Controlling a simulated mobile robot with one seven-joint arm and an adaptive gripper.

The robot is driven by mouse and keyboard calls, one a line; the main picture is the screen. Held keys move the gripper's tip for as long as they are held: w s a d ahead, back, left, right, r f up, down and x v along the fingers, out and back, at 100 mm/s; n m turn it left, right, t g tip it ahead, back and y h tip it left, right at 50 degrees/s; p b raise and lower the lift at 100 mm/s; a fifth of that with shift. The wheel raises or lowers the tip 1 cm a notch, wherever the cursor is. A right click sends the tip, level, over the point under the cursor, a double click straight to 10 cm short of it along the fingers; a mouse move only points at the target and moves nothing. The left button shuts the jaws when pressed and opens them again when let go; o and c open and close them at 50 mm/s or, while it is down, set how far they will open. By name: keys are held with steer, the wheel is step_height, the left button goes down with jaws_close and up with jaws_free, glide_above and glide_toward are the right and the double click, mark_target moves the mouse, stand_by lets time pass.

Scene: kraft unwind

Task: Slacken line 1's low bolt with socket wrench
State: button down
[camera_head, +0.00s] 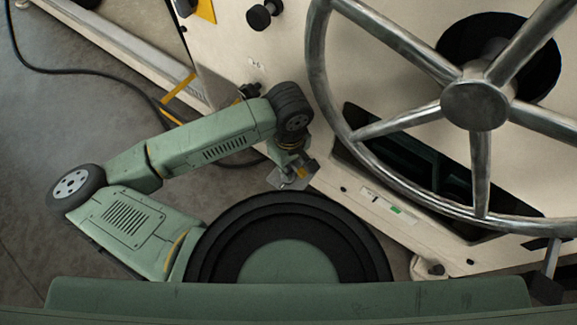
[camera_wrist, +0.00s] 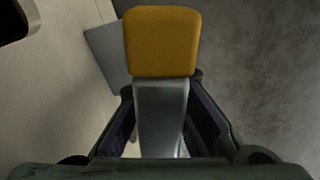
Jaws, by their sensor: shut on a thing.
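My gripper (camera_wrist: 162,122) is shut on a tool with a grey metal shank (camera_wrist: 160,110) and a blocky orange end (camera_wrist: 162,42), which I take to be the socket wrench. In the head view my gripper (camera_head: 294,166) is beside the lower part of the cream machine panel, left of the big handwheel. Only a small bit of orange shows there. The socket end is not clear in either view. I cannot tell which fitting is line 1's low bolt, nor whether the tool touches one.
The cream machine panel (camera_head: 330,205) rises close to my gripper. A large metal handwheel (camera_head: 475,105) stands out from it at the right. A dark knob (camera_head: 262,15) is at the top, and a black cable (camera_head: 95,72) lies on the floor at the left.

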steer(key=shift+n, duration=0.3)
steer(key=shift+f+n+b, duration=0.15)
steer(key=shift+n+b, duration=0.6)
steer(key=shift+n, duration=0.45)
